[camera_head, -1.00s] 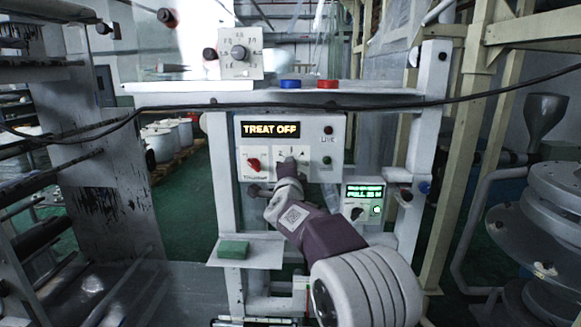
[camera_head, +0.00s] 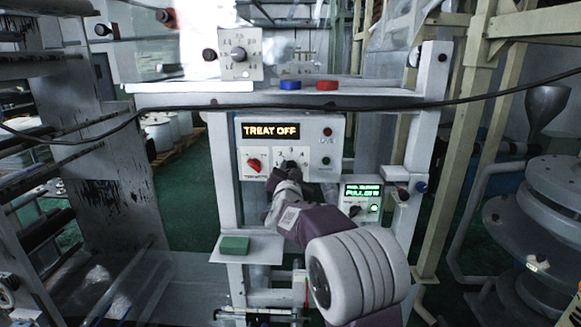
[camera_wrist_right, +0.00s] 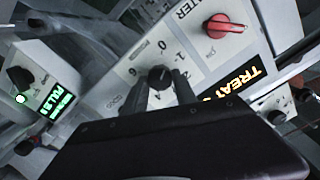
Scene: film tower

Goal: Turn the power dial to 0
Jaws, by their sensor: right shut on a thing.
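The power dial (camera_wrist_right: 160,77) is a small black knob on a white plate with printed numbers, including a 0, in the right wrist view. In the head view it sits on the control panel (camera_head: 338,126), right of the red switch (camera_head: 253,164). My right gripper (camera_wrist_right: 165,92) has its two fingers on either side of the knob and is shut on it. In the head view the right gripper (camera_head: 290,172) partly covers the dial. I cannot tell which number the pointer faces. The display (camera_head: 271,130) reads TREAT OFF. My left gripper is not in view.
A smaller box with a green display (camera_head: 363,191) and black knob sits right of my gripper. Blue (camera_head: 290,85) and red (camera_head: 327,85) buttons are on the beam above. A green block (camera_head: 235,245) lies on a shelf below. A black cable (camera_head: 200,108) hangs across the front.

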